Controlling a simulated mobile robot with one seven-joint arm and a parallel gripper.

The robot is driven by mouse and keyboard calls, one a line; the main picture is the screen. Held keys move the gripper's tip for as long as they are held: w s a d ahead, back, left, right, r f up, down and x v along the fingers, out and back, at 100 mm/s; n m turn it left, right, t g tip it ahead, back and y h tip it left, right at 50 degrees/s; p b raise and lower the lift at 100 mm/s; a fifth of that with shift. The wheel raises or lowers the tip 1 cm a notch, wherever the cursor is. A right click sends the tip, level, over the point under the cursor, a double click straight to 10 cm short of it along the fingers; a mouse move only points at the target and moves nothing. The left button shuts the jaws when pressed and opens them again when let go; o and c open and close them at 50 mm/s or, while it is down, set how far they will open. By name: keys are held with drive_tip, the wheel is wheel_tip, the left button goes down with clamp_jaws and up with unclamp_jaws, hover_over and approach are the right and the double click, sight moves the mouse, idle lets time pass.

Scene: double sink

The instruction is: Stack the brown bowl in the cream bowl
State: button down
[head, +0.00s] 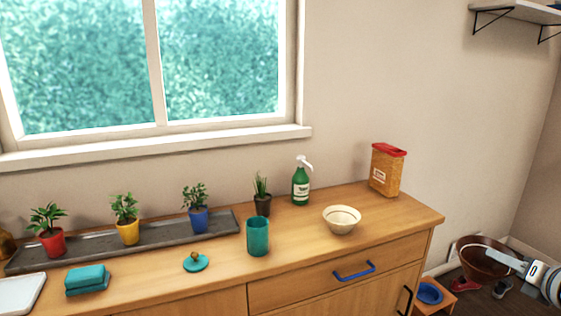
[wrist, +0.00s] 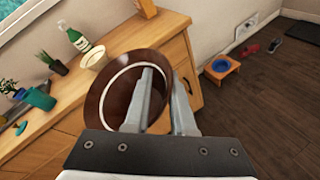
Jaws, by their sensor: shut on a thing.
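The cream bowl (head: 342,221) stands upright on the wooden counter, right of the green soap bottle; it also shows in the wrist view (wrist: 94,57), just beyond the brown bowl. The brown bowl (head: 482,260) is held in the air off the counter's right end. In the wrist view the brown bowl (wrist: 117,92) has a pale ring inside. My gripper (wrist: 162,75) is shut on its right wall, one finger inside and one outside. In the head view my gripper (head: 517,266) reaches the bowl from the right. Part of the bowl is hidden behind the fingers.
On the counter (head: 300,240) are a teal cup (head: 258,236), a soap bottle (head: 300,185), a red-lidded container (head: 387,170) and several potted plants. A low wooden stand with a blue bowl (head: 430,293) is on the floor. The counter's front right corner is clear.

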drive_tip(key=w+a+f+n+g+y, duration=0.1)
drive_tip(key=w+a+f+n+y, duration=0.2)
drive_tip(key=a, duration=0.6)
drive_tip(key=w+a+f+n+g+y, duration=0.2)
drive_tip(key=a+f+n+y, duration=0.15)
drive_tip(key=a, duration=0.55)
drive_tip(key=w+a+f+n+g+y, duration=0.1)
drive_tip(key=w+a+f+n+y, duration=0.25)
drive_tip(key=a, duration=0.55)
drive_tip(key=s+a+f+n+g+y+p, duration=0.1)
drive_tip(key=a+g+y, duration=0.1)
drive_tip(key=a, duration=0.5)
drive_tip(key=r+p, duration=0.2)
drive_tip(key=p, duration=0.2)
drive_tip(key=r+p, duration=0.1)
drive_tip(key=p, duration=0.3)
drive_tip(key=r+p, duration=0.2)
drive_tip(key=p, duration=0.2)
drive_tip(key=shift+s+d+r, duration=0.15)
drive_tip(key=shift+d+r, duration=0.1)
drive_tip(key=shift+r, duration=0.05)
